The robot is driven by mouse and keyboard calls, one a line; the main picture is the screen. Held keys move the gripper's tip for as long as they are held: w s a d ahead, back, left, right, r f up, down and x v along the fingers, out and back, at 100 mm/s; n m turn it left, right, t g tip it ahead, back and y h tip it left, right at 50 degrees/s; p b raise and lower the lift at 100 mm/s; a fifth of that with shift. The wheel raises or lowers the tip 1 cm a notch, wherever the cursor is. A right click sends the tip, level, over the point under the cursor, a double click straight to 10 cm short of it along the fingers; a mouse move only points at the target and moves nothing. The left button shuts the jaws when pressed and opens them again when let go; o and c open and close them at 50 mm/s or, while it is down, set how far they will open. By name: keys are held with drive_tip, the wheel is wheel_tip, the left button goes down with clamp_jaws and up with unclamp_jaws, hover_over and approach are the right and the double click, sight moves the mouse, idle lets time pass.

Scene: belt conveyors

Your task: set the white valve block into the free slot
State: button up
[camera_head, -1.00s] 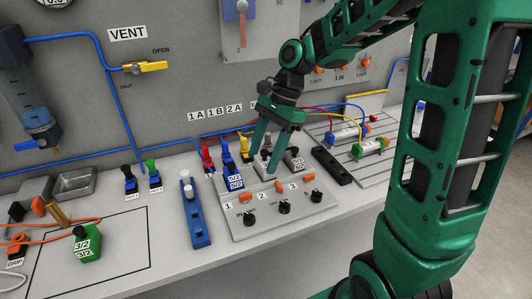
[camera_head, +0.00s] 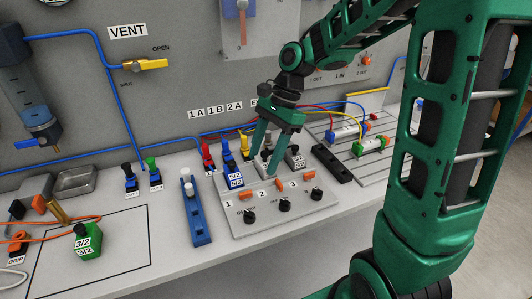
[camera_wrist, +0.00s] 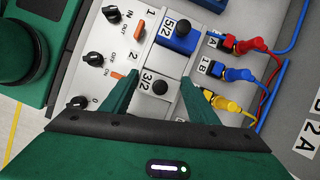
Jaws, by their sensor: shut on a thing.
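The white valve block (camera_wrist: 158,97), marked 3/2 and with a black knob on top, is between the two green fingers of my gripper (camera_wrist: 160,80) in the wrist view. My gripper is shut on it. In the head view my gripper (camera_head: 264,163) points down over the middle of the grey valve panel (camera_head: 245,218), behind the number 2. The block stands in line with the blue 5/2 block (camera_wrist: 178,35), at the middle place of the row. The fingers hide much of it, and I cannot tell whether its base is fully down.
The blue block (camera_head: 234,177) stands left of my gripper and a grey block (camera_head: 296,157) close to its right. Red, blue and yellow plugs (camera_wrist: 228,104) stand behind the row. Knobs (camera_head: 285,206) and orange switches line the panel's front. A blue rail (camera_head: 196,212) lies left.

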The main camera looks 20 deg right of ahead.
sight(264, 153)
drive_tip(key=shift+f, duration=0.15)
drive_tip(key=o, duration=1.2)
drive_tip(key=shift+o, duration=0.5)
drive_tip(key=o, duration=0.3)
drive_tip(key=shift+o, duration=0.2)
drive_tip(key=shift+r, duration=3.5)
